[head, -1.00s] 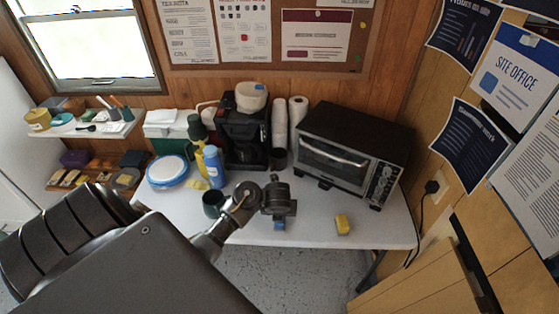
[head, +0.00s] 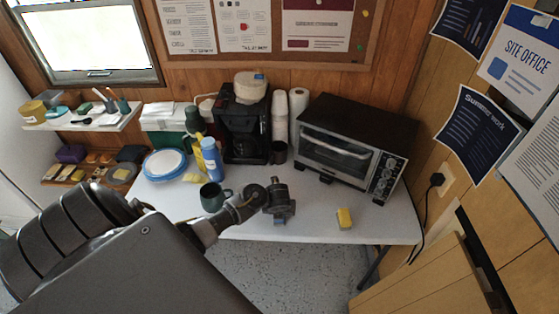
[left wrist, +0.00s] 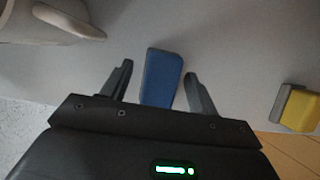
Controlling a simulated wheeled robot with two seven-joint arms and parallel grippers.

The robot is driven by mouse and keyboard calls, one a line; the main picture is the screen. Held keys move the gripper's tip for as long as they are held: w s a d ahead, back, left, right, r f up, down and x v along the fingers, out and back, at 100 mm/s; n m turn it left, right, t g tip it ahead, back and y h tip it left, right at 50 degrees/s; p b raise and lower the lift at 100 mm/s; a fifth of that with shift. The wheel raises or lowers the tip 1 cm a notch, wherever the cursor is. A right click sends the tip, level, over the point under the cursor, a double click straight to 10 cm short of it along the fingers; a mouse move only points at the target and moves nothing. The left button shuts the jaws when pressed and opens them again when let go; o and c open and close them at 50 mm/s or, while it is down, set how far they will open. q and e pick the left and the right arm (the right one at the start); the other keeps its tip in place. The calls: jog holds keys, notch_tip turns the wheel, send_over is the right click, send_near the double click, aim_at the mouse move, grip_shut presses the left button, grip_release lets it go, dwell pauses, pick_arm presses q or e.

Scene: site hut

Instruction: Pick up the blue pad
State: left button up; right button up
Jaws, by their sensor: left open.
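The blue pad (left wrist: 162,78) lies on the white table in the left wrist view. It sits between the two open fingers of my left gripper (left wrist: 158,90), with a gap showing on each side. In the head view my left gripper (head: 279,216) is over the front part of the table and hides most of the pad; a small bit of blue shows just below it. I cannot tell the height of the fingers above the table. My right gripper is in neither view.
A yellow-and-grey sponge (head: 344,218) lies right of my gripper. A dark mug (head: 213,197) stands to its left. Behind are a toaster oven (head: 345,160), a coffee maker (head: 243,128) and a blue bottle (head: 211,160). The table's front edge is close.

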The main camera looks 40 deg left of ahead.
pick_arm(q)
jog(key=shift+c, duration=0.6)
jog(key=c, duration=0.9)
jog(key=shift+c, duration=0.2)
jog(key=shift+r, duration=0.1)
jog(key=shift+r, duration=0.5)
jog(key=v, duration=0.1)
jog(key=p+v, duration=0.1)
jog(key=v, duration=0.1)
jog(key=shift+w+a, duration=0.15)
jog(key=shift+w, duration=0.15)
jog(key=s+d+r+p, duration=0.6)
jog(key=s+r, duration=0.3)
jog(key=s, duration=0.3)
jog(key=shift+d, duration=0.15)
